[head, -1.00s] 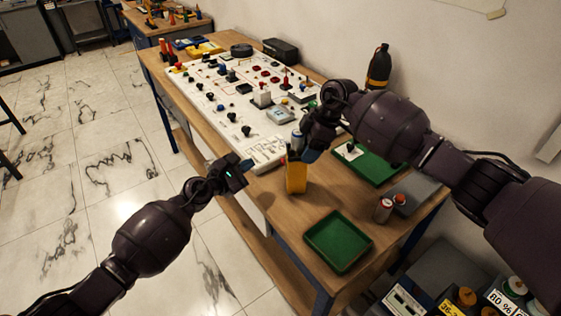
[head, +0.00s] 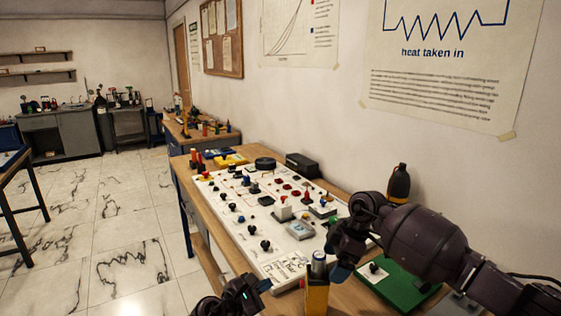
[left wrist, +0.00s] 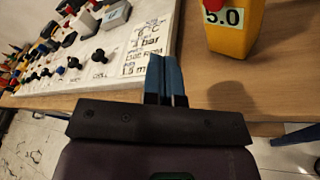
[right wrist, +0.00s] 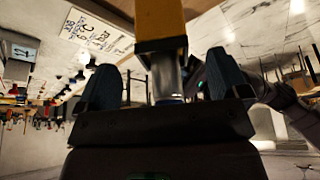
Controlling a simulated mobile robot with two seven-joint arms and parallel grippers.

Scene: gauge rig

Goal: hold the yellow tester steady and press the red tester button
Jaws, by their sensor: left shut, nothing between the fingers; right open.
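The yellow tester (head: 317,296) stands upright on the wooden bench near the front edge of the white board, with a silver cylindrical top (head: 319,264). In the left wrist view the tester (left wrist: 237,36) shows a "5.0" label and part of the red button (left wrist: 213,4), cut by the top edge. My left gripper (left wrist: 166,78) is shut and empty, left of the tester and apart from it. My right gripper (right wrist: 167,82) is open, its fingers on either side of the silver top; I cannot tell whether they touch it. The tester's yellow body (right wrist: 160,22) shows beyond them.
The white board (head: 225,205) with several knobs, switches and a meter fills the bench to the left and behind. A green tray (head: 405,290) lies to the right of the tester. A dark bottle (head: 399,184) stands near the wall.

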